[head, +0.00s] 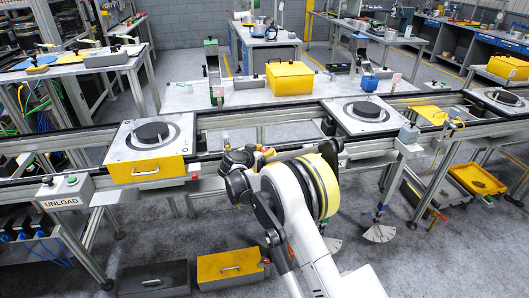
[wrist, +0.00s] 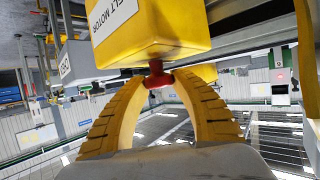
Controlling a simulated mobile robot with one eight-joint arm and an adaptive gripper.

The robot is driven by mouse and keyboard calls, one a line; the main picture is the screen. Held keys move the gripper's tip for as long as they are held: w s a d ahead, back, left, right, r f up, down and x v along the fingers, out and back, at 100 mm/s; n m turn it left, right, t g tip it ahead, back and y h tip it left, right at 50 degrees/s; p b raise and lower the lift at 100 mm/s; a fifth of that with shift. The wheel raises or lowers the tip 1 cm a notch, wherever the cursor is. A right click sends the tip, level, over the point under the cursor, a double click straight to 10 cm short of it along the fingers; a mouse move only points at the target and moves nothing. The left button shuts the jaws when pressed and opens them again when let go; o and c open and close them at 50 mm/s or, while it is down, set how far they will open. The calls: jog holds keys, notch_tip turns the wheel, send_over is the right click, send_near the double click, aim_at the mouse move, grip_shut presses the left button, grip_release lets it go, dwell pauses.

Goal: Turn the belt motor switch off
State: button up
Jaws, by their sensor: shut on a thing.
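The belt motor box (wrist: 165,32) is a yellow housing with a white label partly reading "BELT MOTOR", at the top of the wrist view. A red switch handle (wrist: 157,75) sticks out of its face. My gripper (wrist: 160,80) has its two curved yellow fingers closing in from both sides, their tips at the red handle. It is shut on this handle. In the head view my gripper (head: 264,153) is at the conveyor's near rail, mostly behind my wrist. The belt motor box cannot be made out there, and the handle's exact setting is unclear.
The conveyor carries pallets with dark discs, one on the left (head: 151,132) and one right of my arm (head: 367,110). An UNLOAD button box (head: 65,188) stands at the left. Grey and yellow drawers (head: 230,265) lie on the floor. A yellow bin (head: 477,180) is at right.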

jog(key=n+t+y+b, duration=0.1)
jog(key=n+y, duration=0.3)
jog(key=shift+d+y+b, duration=0.15)
jog(key=shift+y+b, duration=0.15)
jog(key=shift+y, duration=0.1)
jog(key=n+g+y+b, duration=0.1)
jog(key=n+y, duration=0.4)
jog(key=shift+y+b, duration=0.3)
jog(key=shift+b, duration=0.05)
jog(key=n+g+y+b, duration=0.1)
jog(key=n+g+y, duration=0.2)
jog(key=n+y, duration=0.1)
jog(key=shift+n, duration=0.3)
jog(key=shift+n+g+y, duration=1.1)
jog(key=shift+n+g, duration=0.3)
jog(key=shift+n, duration=0.1)
jog(key=shift+f+g, duration=0.1)
jog(key=shift+g, duration=0.2)
jog(key=o, duration=1.1)
jog(key=shift+o, duration=0.2)
jog(key=v, duration=1.1)
jog(key=shift+s+d, duration=0.3)
jog(key=shift+d, duration=0.05)
